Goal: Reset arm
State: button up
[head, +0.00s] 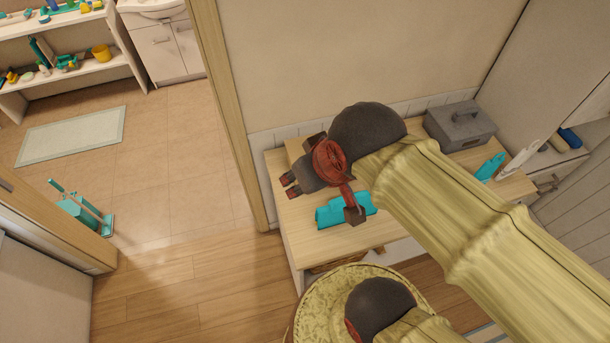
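My arm reaches in from the lower right of the head view in a pale yellow ribbed sleeve, with a dark rounded joint near its end. My gripper (290,187) is at the left end of the arm, above the left part of a light wooden table (308,245). Its two small dark tips point left and lie close together. I cannot tell whether they are apart or touching. No held thing shows at the tips. A teal object (333,214) lies on the table below the gripper and is partly hidden by a dark part of it.
A grey lidded box (459,126) stands at the table's back right, with another teal item (491,167) in front of it. A wall and wooden door post (232,110) stand behind and left. Open floor (165,190) lies through the doorway, with teal cleaning tools (80,212).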

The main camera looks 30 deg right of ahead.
jog(key=shift+f, duration=0.15)
notch_tip(320, 180, down, 18)
jog(key=b, duration=1.8)
